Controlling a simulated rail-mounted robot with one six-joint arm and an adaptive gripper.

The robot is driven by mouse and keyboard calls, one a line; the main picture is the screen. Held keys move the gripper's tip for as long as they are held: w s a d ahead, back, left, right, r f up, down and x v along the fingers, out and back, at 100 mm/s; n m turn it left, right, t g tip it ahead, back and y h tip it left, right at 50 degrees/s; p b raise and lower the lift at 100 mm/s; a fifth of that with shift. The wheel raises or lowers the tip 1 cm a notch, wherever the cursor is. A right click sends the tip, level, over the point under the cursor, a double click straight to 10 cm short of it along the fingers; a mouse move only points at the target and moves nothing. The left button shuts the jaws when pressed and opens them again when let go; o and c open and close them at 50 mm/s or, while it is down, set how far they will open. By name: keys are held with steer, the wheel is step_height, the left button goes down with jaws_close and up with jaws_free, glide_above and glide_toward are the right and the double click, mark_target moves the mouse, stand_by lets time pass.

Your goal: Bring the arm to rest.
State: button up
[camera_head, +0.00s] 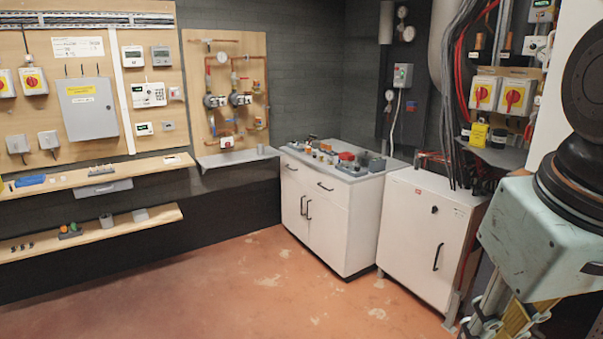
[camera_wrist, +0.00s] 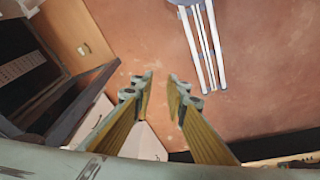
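My gripper (camera_wrist: 160,78) shows in the wrist view with its two yellow-sided fingers apart. Nothing is between the fingertips; the reddish floor (camera_wrist: 245,95) shows through the gap. In the head view my arm (camera_head: 545,230) hangs at the right edge, with its pale green wrist housing in front of the wall equipment. The yellow parts of the gripper (camera_head: 515,318) show below it, and the fingertips are cut off by the bottom edge.
A white cabinet (camera_head: 424,240) stands behind and left of my arm. A white counter unit (camera_head: 313,218) with small parts on top stands farther back. Wall shelves (camera_head: 95,234) and boards with switches (camera_head: 90,108) are at the left. The middle floor (camera_head: 230,290) is clear.

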steer(key=s+a+r+t, duration=0.1)
steer(key=s+a, duration=0.2)
steer(key=s, duration=0.1)
steer(key=shift+s+a+r+m, duration=0.3)
steer(key=shift+s+r, duration=0.05)
steer(key=shift+s, duration=0.05)
stand_by(0.7)
